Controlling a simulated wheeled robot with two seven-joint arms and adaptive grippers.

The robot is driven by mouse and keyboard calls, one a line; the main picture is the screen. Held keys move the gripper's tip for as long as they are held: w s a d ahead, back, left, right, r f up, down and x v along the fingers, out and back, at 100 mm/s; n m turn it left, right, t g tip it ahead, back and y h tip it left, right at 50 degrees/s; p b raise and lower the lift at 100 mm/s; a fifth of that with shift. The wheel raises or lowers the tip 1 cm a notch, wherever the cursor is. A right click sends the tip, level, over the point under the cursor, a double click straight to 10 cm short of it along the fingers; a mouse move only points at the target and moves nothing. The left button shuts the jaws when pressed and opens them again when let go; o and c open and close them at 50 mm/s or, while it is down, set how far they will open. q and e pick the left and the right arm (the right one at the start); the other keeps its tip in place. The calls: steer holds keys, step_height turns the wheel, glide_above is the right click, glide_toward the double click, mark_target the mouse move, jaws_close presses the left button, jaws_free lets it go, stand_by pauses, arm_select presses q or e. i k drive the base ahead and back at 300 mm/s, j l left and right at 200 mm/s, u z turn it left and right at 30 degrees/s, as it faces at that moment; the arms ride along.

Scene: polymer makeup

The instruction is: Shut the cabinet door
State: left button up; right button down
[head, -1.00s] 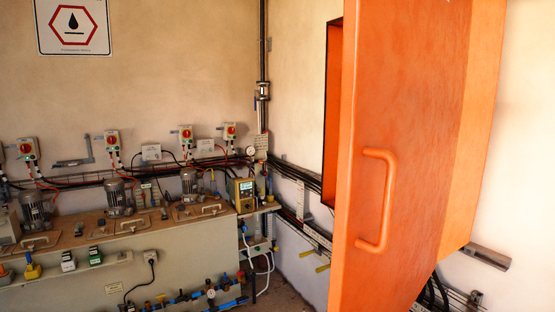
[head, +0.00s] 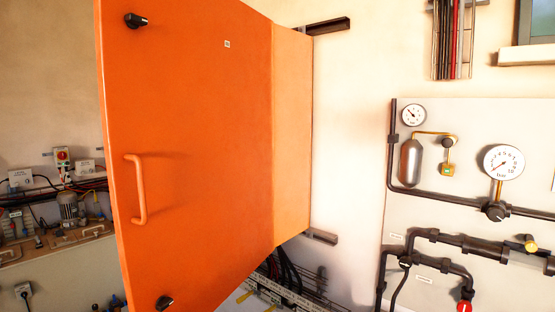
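The orange cabinet door (head: 200,130) fills the left middle of the head view, its outer face towards me. It stands swung away from the wall, so it is open. A bar handle (head: 138,190) sits near its left edge, with a black latch knob (head: 136,20) above and another (head: 165,302) below. The cabinet's orange side wall (head: 293,135) shows to the right of the door. The cabinet's inside is hidden behind the door. Neither of my grippers is in view.
To the right, a wall panel carries dark pipes, a large pressure gauge (head: 503,163) and a smaller gauge (head: 413,115). Cables run below the cabinet. At the left, a bench with a motor (head: 70,208) stands behind the door.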

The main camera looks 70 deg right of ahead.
mark_target(186, 95)
steer(key=i+l+z, duration=0.2)
steer(key=z, duration=0.25)
steer(key=i+l+z, duration=0.2)
steer(key=z, duration=0.2)
steer(key=i+z, duration=0.25)
steer(key=z, duration=0.2)
steer(key=i+z, duration=0.25)
steer(key=z, duration=0.2)
steer(key=i+z, duration=0.25)
steer(key=z, duration=0.15)
steer(key=i+j+z, duration=0.2)
steer(key=z, duration=0.25)
steer(key=k+l, duration=0.3)
steer(key=k+l+u, duration=0.1)
steer(key=k+l, duration=0.15)
steer(key=k, duration=0.25)
steer(key=k+l+u, duration=0.1)
steer(key=k+l, duration=0.2)
steer(key=k, duration=0.1)
